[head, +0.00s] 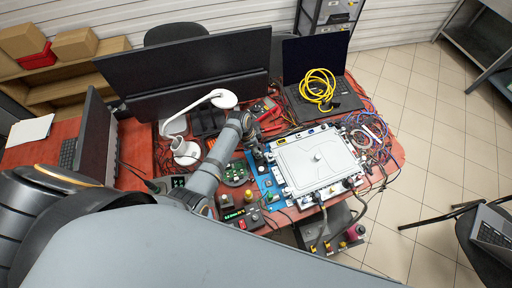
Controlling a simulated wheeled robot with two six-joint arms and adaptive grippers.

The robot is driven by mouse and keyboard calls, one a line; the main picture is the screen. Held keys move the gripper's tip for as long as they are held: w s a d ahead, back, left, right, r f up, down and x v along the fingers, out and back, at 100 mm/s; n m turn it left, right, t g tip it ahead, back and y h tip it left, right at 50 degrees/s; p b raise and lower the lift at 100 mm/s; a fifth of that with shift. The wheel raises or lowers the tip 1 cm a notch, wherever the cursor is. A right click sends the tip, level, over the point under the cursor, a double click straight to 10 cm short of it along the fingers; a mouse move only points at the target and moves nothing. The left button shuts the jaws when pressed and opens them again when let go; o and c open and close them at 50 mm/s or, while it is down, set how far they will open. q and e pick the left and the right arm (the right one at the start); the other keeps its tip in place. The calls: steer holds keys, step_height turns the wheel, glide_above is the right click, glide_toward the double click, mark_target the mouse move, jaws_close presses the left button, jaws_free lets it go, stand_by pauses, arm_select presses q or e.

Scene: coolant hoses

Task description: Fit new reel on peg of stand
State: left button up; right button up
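I cannot pick out a reel or a stand with a peg for certain. A white flat plate (318,163) with a small knob in its middle lies on the table right of centre. A yellow coil (317,88) of cable or hose lies on the open laptop, with no reel visible in it. My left arm reaches over the middle of the table and bends down to its gripper (258,156), at the left edge of the plate's blue base. The fingers are too small and dark to show whether they are open or hold anything. My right gripper is not in view.
A large monitor (185,75), the laptop (345,97) and a white desk lamp (187,150) stand on the red-topped table. Tangled cables (372,135) crowd the right edge. Hoses hang at the front.

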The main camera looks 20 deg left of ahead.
arm_select(q)
steer(key=shift+f, duration=0.35)
steer(key=shift+f, duration=0.1)
steer(key=shift+f+b, duration=0.8)
steer(key=shift+f, duration=0.1)
stand_by(0.6)
steer(key=o, duration=1.3)
steer(key=shift+o, duration=0.6)
